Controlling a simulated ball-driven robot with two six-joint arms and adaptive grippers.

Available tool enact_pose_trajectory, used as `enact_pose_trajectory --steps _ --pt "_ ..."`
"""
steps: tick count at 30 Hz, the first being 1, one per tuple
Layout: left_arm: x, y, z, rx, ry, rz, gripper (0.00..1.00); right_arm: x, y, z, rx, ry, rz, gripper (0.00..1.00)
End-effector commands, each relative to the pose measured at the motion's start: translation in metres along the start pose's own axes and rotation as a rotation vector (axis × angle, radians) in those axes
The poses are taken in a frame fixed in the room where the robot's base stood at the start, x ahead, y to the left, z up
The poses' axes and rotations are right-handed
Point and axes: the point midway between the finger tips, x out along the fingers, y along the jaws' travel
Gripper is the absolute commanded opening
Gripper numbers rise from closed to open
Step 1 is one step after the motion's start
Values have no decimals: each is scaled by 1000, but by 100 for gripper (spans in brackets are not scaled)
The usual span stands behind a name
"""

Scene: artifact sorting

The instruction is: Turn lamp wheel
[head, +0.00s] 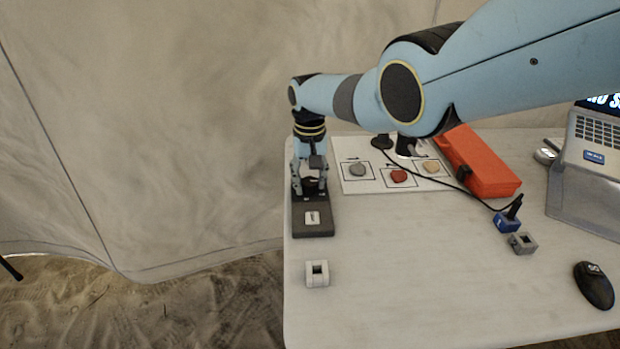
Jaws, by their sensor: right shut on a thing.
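A dark base box (313,228) with a small white switch on its front half stands at the table's left edge. My right gripper (310,190) points down over the back half of this box. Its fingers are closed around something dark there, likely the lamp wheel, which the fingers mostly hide. My left gripper is not in view.
A white sheet (350,185) with grey, red and tan pieces lies behind, with a red case (480,165) to its right. A small grey block (317,273), a blue block (507,222), another grey block (523,243), a mouse (594,285) and a laptop (590,150) are on the table (420,300). The front middle is clear.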

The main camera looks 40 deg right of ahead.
Motion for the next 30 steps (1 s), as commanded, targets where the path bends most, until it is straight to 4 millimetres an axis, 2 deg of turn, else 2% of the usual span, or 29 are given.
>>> enact_pose_trajectory --steps 15,30 --pt "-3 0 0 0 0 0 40 -1 -1 -1 395 2 -1 6" --pt "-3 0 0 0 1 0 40 -1 -2 -1 508 2 -1 6"
